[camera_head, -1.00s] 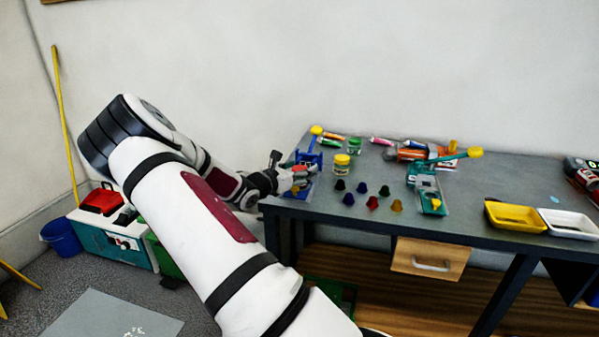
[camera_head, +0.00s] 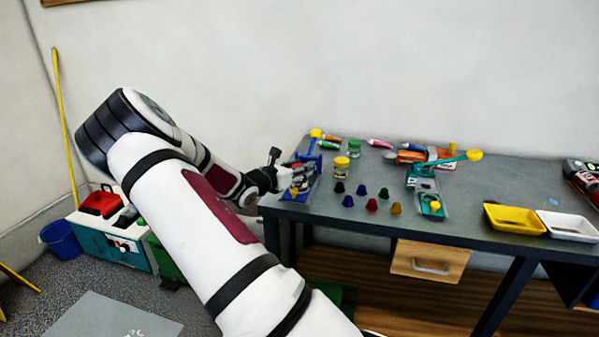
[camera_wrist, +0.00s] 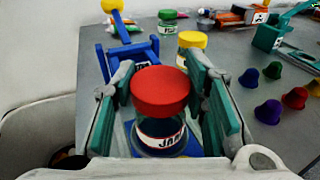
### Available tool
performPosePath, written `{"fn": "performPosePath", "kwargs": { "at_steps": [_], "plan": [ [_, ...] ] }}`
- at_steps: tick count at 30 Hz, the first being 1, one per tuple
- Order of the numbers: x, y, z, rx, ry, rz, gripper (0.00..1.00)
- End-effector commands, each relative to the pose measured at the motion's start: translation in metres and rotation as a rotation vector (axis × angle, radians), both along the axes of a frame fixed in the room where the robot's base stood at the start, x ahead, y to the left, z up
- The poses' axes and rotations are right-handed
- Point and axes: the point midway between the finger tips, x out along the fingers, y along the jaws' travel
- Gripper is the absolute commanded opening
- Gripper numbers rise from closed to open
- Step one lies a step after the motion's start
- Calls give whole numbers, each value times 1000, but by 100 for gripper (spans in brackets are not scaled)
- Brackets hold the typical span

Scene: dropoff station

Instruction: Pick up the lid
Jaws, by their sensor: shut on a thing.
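The red lid (camera_wrist: 160,90) sits over a clear jar (camera_wrist: 160,137) with a white label in the wrist view. I cannot tell whether any gap lies between lid and jar. My gripper (camera_wrist: 163,88) has its two teal-padded fingers on either side of the lid and is shut on it. In the head view my gripper (camera_head: 303,175) is at the table's left end, beside the blue press (camera_head: 313,160), and mostly hides the jar and lid.
A yellow-lidded jar (camera_head: 341,166) and a green-lidded jar (camera_head: 354,148) stand close by. Several coloured cups (camera_head: 372,204) are right of them on the table (camera_head: 480,180). A teal lever device (camera_head: 428,190) stands further right, then a yellow tray (camera_head: 514,219) and a white tray (camera_head: 570,225).

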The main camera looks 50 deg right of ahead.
Motion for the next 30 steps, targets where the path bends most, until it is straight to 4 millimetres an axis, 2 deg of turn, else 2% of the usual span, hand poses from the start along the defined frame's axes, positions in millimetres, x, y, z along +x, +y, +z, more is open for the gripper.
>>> {"fn": "performPosePath", "kwargs": {
  "at_steps": [3, 4, 15, 21, 24, 30],
  "plan": [
    [0, 0, 20, 0, -5, -1, 31],
    [0, 4, 21, 1, -1, 2, 31],
    [-7, 95, 27, 3, -1, 5, 31],
    [-12, 135, 31, 2, 0, 3, 31],
    [-13, 148, 32, 1, 0, 2, 31],
    [-14, 159, 33, 0, 1, 0, 31]
  ]
}}
